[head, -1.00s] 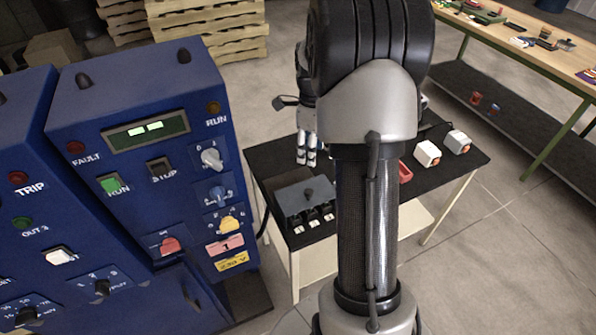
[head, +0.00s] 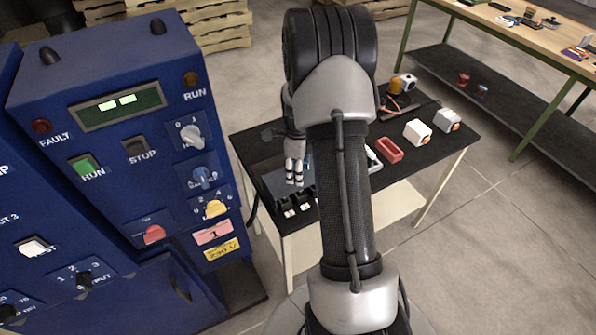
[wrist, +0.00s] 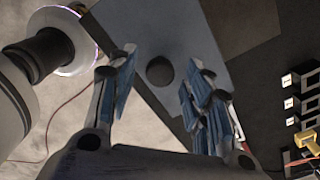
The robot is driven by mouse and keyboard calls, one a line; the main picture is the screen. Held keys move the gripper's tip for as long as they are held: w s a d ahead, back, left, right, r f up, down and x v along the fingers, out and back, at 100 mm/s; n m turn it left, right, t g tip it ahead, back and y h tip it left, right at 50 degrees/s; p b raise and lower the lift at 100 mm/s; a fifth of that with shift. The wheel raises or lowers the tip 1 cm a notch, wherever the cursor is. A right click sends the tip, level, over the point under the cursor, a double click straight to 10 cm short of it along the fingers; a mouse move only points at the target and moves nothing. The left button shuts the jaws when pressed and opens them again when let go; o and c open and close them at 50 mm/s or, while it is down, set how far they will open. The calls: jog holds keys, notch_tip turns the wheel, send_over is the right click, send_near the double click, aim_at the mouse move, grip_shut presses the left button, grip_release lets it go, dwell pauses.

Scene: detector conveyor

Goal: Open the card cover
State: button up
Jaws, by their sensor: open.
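The card cover is a flat grey-blue lid (wrist: 190,30) with a round black knob (wrist: 160,71) on top. In the head view the cover (head: 266,181) lies on the black table, largely hidden behind my gripper (head: 294,178). Its knob is hidden there. In the wrist view my gripper (wrist: 165,95) is open, with blue-padded fingers left and right of the knob. The knob shows in the gap between them, with no visible contact. I cannot tell the height of the fingertips above the lid. White-tagged card slots (head: 298,209) sit at the cover's near edge.
A blue control cabinet (head: 120,150) stands close on the left. A workbench (head: 480,25) stands at the back right.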

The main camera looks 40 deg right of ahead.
jog(key=shift+c, duration=0.5)
grip_shut()
dwell(0.3)
